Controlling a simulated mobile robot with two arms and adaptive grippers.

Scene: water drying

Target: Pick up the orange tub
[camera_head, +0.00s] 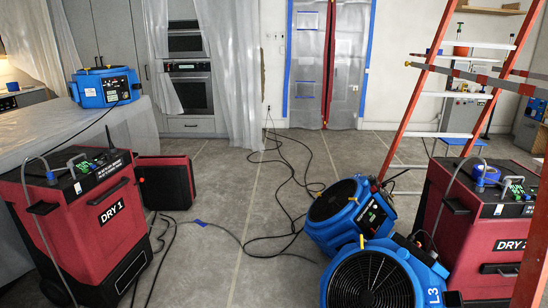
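A small orange object (461,50), possibly the orange tub, shows at the far right behind the stepladder. It is small and partly covered by the ladder, so I cannot tell its exact shape or what it rests on. No other orange tub is clear to me. Neither of my grippers is in view.
An orange-red stepladder (407,118) stands at the right. Red dehumidifiers marked DRY 1 (88,228) and DRY 2 (478,238) flank the floor. Blue air movers (372,280) sit between. Black cables (285,205) cross the middle floor. A blue machine (105,87) sits on the left counter.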

